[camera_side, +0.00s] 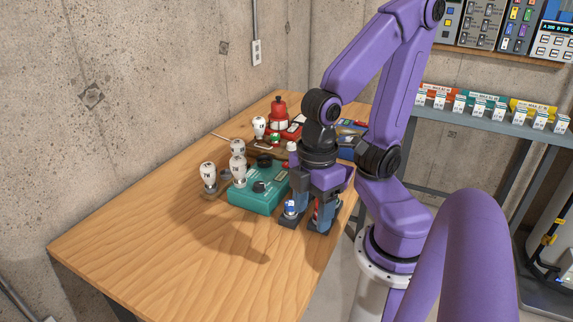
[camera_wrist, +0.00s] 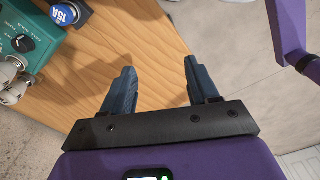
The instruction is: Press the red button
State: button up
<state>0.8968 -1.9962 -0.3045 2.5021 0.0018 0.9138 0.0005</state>
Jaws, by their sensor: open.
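A small red part (camera_side: 314,214) on a dark base (camera_side: 318,231) shows near the right front edge of the wooden table, partly hidden by my fingers in the side view. I cannot tell for certain whether it is the red button. No red part shows in the wrist view. My gripper (camera_side: 311,212) points down close above this area, its fingers apart. In the wrist view my gripper (camera_wrist: 160,66) is open, with nothing between its fingertips. Whether a finger touches the red part cannot be told.
A blue part marked 15A (camera_wrist: 63,14) on a dark base is left of my fingers. A teal box (camera_side: 257,198) with black knobs stands left, beside white bulb-like tubes (camera_side: 208,171). A red bottle-like object (camera_side: 278,108) stands behind. The table's front left (camera_side: 150,255) is clear.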

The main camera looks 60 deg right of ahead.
grip_shut()
dwell(1.8)
